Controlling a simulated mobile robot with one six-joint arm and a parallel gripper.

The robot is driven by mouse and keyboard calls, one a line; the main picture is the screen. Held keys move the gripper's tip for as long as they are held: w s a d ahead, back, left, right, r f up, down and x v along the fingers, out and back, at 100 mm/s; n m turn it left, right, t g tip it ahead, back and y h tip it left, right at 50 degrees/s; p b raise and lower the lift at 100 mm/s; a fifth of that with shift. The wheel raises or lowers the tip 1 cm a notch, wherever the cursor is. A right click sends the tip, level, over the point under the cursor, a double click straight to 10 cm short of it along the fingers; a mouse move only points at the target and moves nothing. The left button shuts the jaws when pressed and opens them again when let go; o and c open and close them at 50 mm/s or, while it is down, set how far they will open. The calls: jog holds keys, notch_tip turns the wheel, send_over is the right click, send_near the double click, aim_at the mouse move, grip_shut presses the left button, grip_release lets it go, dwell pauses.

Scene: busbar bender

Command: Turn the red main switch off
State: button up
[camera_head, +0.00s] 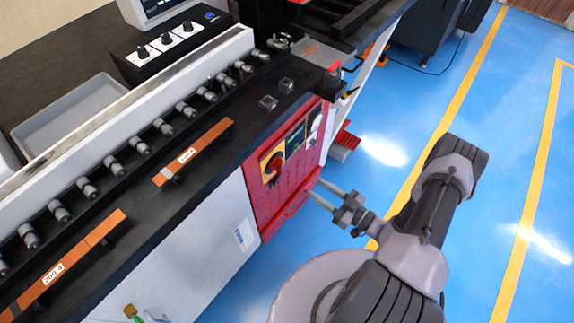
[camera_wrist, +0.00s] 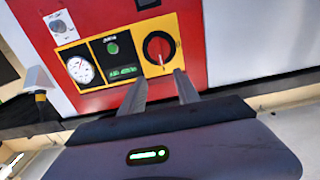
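The red main switch (camera_head: 273,166) is a round rotary knob on a yellow plate, set in the red front panel (camera_head: 285,195) of the machine. It also shows in the wrist view (camera_wrist: 158,47), just beyond the fingertips. Its handle looks roughly upright there, but its on or off marks are too small to read. My gripper (camera_head: 319,190) is open and empty, with its two fingers pointing at the panel. In the wrist view the fingers (camera_wrist: 160,80) are apart, with their tips at the lower edge of the yellow plate. They do not hold the knob.
A display with a green button (camera_wrist: 115,57) and a round gauge (camera_wrist: 80,68) sit beside the switch. A red mushroom button (camera_head: 333,68) stands on the worktop corner. A red pedal (camera_head: 347,138) is on the floor. The blue floor in front of the panel is clear.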

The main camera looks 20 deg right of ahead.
aim_at(282, 166)
jog(key=b+x, duration=0.2)
jog(key=x, duration=1.2)
grip_shut()
